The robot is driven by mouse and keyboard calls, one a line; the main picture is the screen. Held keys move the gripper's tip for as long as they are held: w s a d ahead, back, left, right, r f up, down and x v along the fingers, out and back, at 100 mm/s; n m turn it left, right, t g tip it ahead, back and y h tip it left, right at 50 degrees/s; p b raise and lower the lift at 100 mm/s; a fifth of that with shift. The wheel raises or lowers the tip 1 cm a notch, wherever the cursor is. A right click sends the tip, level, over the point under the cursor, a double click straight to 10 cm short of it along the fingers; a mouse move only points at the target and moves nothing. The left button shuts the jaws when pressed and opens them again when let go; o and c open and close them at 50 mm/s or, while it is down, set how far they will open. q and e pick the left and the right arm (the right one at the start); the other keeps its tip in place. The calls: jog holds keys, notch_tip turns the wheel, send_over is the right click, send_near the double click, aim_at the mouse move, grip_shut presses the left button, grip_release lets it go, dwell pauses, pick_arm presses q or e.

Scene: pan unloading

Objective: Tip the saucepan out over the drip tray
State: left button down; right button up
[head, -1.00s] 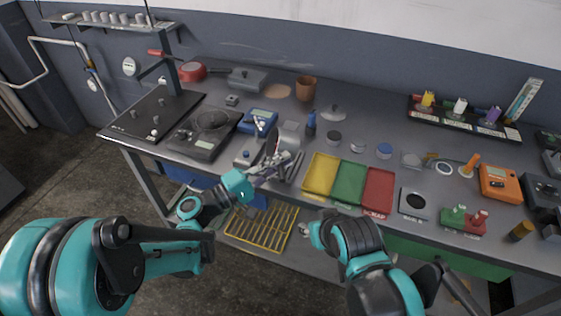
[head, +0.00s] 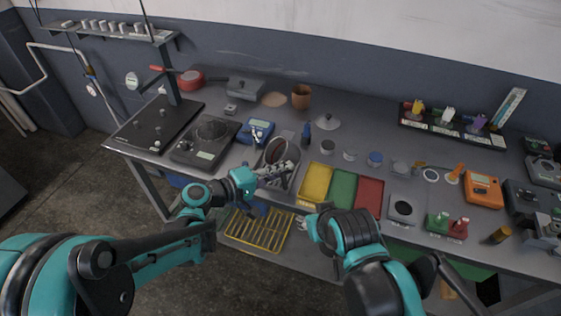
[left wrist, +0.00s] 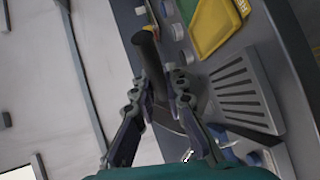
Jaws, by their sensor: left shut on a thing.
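My left gripper (head: 284,168) is shut on the dark handle of the saucepan; the handle (left wrist: 147,48) shows between the fingers in the left wrist view (left wrist: 165,95). The saucepan (head: 278,150) is held tilted well over, its round opening partly facing the head camera, beside the blue device. Whether anything is in it or falling out, I cannot tell. The grey slotted drip tray (left wrist: 245,92) lies on the bench just by the pan; in the head view the gripper covers most of it. My right arm is low at the bench's front edge, and its gripper (head: 303,223) is mostly hidden.
Yellow (head: 316,182), green and red trays lie right of the drip tray. A blue device (head: 258,131) and a black scale-like unit (head: 205,141) stand to the left. A yellow rack (head: 260,231) is below the bench.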

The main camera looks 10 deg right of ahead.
pick_arm(q)
jog(key=shift+r+y+p, duration=0.25)
jog(key=shift+y+p, duration=0.25)
jog(key=shift+p, duration=0.05)
jog(key=shift+s+d+r+m+g+y+p, duration=0.15)
jog(key=shift+d+r+m+y+p, duration=0.4)
jog(key=shift+y+p, duration=1.1)
jog(key=shift+w+d+r+m+g+y+p, duration=0.1)
jog(key=shift+d+r+m+g+y+p, duration=0.35)
jog(key=shift+p, duration=2.15)
jog(key=shift+s+d+r+m+t+y+p, duration=0.15)
jog(key=shift+d+r+y+p, duration=0.6)
jog(key=shift+y+p, duration=1)
jog(key=shift+w+a+h, duration=0.15)
jog(key=shift+a+h, duration=0.15)
jog(key=shift+h, duration=0.05)
